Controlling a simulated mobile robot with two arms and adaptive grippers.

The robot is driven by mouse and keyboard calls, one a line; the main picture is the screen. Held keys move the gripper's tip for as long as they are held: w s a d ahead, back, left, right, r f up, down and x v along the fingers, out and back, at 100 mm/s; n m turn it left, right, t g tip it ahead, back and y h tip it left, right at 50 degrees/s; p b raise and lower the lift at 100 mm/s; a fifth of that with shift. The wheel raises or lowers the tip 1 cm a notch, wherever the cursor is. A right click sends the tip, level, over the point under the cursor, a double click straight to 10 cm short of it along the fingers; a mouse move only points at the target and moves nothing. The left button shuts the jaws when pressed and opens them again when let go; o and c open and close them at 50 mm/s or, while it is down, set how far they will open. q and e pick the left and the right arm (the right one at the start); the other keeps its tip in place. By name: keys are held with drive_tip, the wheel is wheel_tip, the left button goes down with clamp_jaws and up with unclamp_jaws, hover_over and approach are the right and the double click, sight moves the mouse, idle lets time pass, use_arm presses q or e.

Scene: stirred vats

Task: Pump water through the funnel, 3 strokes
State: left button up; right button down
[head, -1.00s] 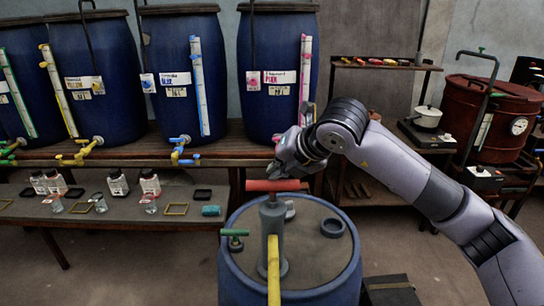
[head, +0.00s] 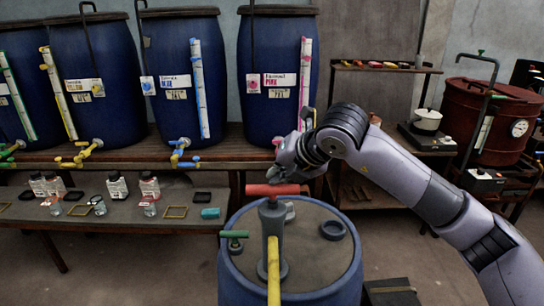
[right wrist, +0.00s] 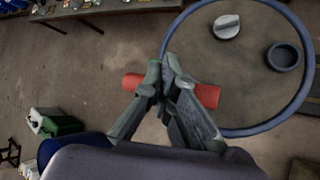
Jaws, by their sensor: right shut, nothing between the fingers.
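A grey hand pump with a red crossbar handle (head: 273,189) stands upright on the lid of a blue drum (head: 322,262). The pump body (head: 272,222) has a yellow pipe (head: 273,275) in front. My right gripper (head: 284,170) is just above the handle, by its right half. In the right wrist view, my right gripper (right wrist: 168,66) is shut with nothing between its fingers. The fingers cover the middle of the red handle (right wrist: 207,95), which shows on both sides; contact cannot be told. I cannot make out a funnel. My left gripper is not in view.
A dark ring (head: 333,229) and a pale cap (head: 289,211) are on the drum lid, beside a green-handled valve (head: 234,233). Several blue vats stand on the bench behind. A low shelf (head: 110,213) at left holds bottles. A red vat (head: 492,118) stands at right.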

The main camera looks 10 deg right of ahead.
drive_tip(key=shift+f, duration=0.2)
wheel_tip(320, 180, up, 8)
drive_tip(key=p, duration=0.4)
drive_tip(key=shift+w, duration=0.15)
idle(0.7)
drive_tip(key=shift+r+p, duration=1.35)
drive_tip(key=shift+r, duration=1.65)
